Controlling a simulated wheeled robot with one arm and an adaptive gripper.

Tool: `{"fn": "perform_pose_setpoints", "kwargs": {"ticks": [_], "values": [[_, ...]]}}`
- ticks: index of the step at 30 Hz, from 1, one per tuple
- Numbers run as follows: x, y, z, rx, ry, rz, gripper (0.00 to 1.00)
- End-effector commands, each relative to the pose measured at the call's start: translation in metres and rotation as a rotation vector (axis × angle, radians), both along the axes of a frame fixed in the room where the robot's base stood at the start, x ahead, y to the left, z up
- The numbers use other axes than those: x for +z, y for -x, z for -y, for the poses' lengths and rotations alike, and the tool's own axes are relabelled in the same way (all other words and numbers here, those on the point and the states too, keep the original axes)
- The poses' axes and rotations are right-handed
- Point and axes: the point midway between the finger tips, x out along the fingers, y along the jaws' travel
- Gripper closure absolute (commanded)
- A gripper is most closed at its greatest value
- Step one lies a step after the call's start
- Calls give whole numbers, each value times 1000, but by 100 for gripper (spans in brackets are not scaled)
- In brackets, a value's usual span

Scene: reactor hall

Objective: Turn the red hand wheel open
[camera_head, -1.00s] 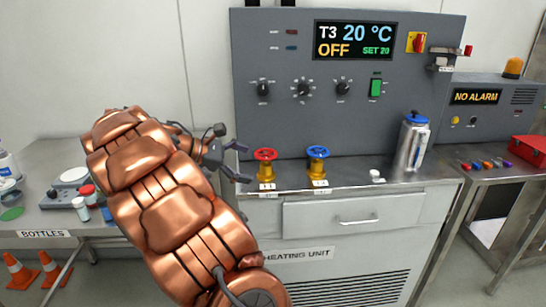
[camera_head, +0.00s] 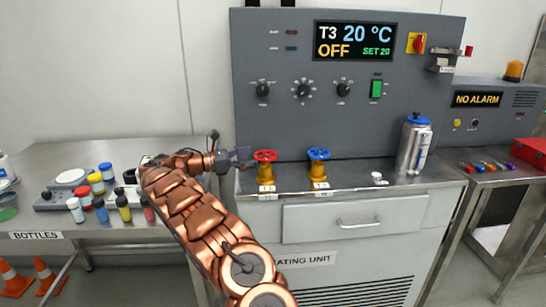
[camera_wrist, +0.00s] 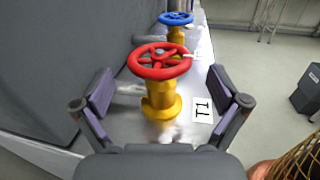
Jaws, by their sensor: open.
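The red hand wheel (camera_head: 265,156) sits on a yellow valve body at the left end of the heating unit's steel top. In the wrist view the red wheel (camera_wrist: 159,61) lies ahead of and between my open fingers, above a label reading T1. My gripper (camera_head: 243,157) is just left of the red wheel in the head view and points right at it. It also shows in the wrist view (camera_wrist: 160,108), with both fingers spread wide and nothing held. I see no contact with the wheel.
A blue hand wheel (camera_head: 319,154) stands right of the red one, behind it in the wrist view. The grey control panel (camera_head: 300,125) rises behind both. A silver flask (camera_head: 413,148) stands further right. Several small bottles (camera_head: 100,205) crowd the left table.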

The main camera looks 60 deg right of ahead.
Motion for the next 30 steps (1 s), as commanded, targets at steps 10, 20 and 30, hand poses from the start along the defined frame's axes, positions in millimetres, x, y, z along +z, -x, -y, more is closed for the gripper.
{"fn": "perform_pose_setpoints", "kwargs": {"ticks": [10, 20, 30], "values": [[-4, 19, 21, -6, 4, 0, 3], [-4, 42, 50, -3, 1, -1, 3], [0, 50, 60, -2, 2, -1, 3]]}}
